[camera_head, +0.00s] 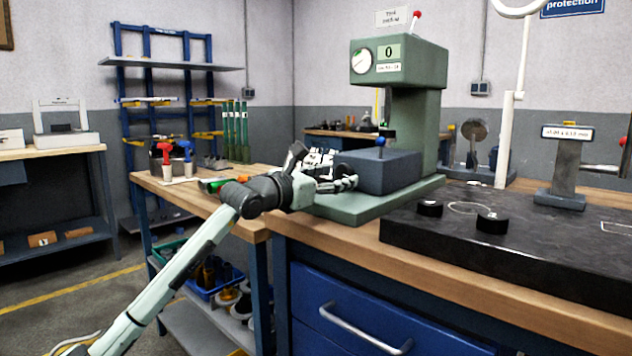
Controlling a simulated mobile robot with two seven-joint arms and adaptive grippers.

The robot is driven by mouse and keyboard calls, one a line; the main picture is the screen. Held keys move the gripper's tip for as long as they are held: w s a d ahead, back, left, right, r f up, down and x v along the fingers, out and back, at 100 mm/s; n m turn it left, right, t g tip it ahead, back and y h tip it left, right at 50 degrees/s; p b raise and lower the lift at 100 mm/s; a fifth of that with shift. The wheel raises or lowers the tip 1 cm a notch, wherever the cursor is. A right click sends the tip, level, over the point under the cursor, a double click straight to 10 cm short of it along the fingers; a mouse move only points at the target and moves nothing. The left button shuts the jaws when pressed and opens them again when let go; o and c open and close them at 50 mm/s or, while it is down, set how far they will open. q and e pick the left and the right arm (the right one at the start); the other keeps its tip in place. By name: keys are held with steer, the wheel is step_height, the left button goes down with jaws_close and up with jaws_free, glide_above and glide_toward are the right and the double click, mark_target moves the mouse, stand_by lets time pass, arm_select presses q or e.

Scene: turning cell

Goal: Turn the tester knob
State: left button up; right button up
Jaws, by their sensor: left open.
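The tester is a green machine (430,61) with a round dial gauge (362,60) and a "0" label on its head. Its green base (352,210) carries a dark grey block (392,172). A small blue ball knob (380,142) shows just above the block, and a red ball (416,14) tops a thin stem on the head. I cannot tell which one is the tester knob. My left gripper (343,171) is open and empty in front of the block's left end, apart from both balls. My right gripper is out of view.
A black slab (520,250) with two round black pieces (492,222) lies to the right on the wooden bench (450,282). A grey stand (562,180) and a white post (507,140) rise behind it. Red and blue tools (185,152) stand on the left bench.

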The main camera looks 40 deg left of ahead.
arm_select(q)
steer(key=s, duration=1)
steer(key=shift+s+a, duration=0.3)
steer(key=shift+a, duration=0.1)
stand_by(0.7)
